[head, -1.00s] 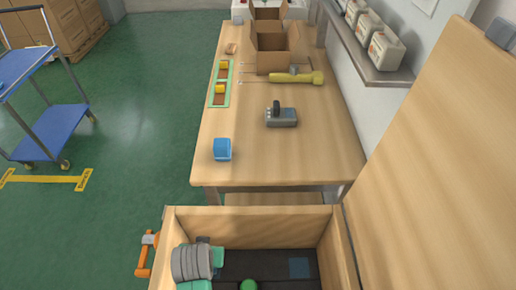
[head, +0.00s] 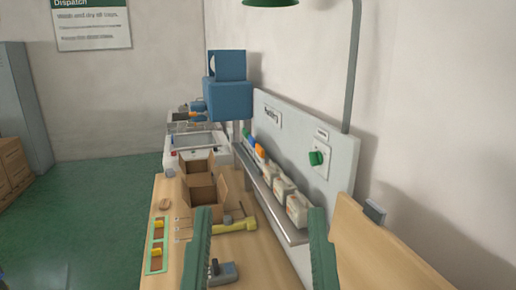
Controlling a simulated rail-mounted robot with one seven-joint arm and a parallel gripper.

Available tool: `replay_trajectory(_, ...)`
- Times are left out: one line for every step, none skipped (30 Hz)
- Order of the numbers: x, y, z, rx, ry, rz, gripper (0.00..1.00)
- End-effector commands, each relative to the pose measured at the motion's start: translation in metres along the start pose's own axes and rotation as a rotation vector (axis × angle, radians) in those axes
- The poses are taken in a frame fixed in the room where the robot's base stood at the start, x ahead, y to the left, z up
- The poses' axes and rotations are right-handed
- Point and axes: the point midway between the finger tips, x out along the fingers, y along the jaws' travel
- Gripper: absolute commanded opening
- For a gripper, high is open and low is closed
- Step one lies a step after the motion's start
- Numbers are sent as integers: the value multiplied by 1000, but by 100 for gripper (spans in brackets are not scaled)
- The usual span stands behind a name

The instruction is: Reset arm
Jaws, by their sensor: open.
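My gripper (head: 260,210) shows at the bottom centre of the head view. Its two green fingers point upward and stand wide apart, with nothing between them. Behind and between them in the picture are the table and a yellow-handled tool (head: 234,226). The rest of my arm is below the picture edge.
The wooden table (head: 178,268) carries open cardboard boxes (head: 203,197), a grey device with a black knob (head: 222,272) and a green-framed strip with yellow blocks (head: 157,245). A shelf with white packages (head: 284,190) runs along the right wall. A raised wooden panel (head: 375,255) stands right. Green floor is clear left.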

Motion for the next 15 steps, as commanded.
replay_trajectory(32,-1,-45,2,-2,-1,69)
replay_trajectory(41,-1,-57,3,-3,-2,69)
replay_trajectory(53,-2,-74,4,-4,-3,69)
replay_trajectory(62,-2,-86,5,-5,-3,69)
replay_trajectory(70,-2,-98,6,-5,-4,69)
replay_trajectory(82,-3,-114,7,-6,-5,69)
replay_trajectory(91,-3,-127,8,-6,-6,69)
replay_trajectory(100,-3,-139,9,-7,-6,69)
replay_trajectory(111,-4,-155,10,-7,-7,69)
replay_trajectory(120,-4,-167,11,-7,-8,69)
replay_trajectory(128,-4,-179,12,-8,-9,69)
replay_trajectory(138,-5,-193,13,-8,-10,69)
replay_trajectory(144,-5,-202,14,-9,-10,69)
replay_trajectory(150,-5,-210,14,-9,-11,69)
replay_trajectory(157,-6,-220,15,-9,-11,69)
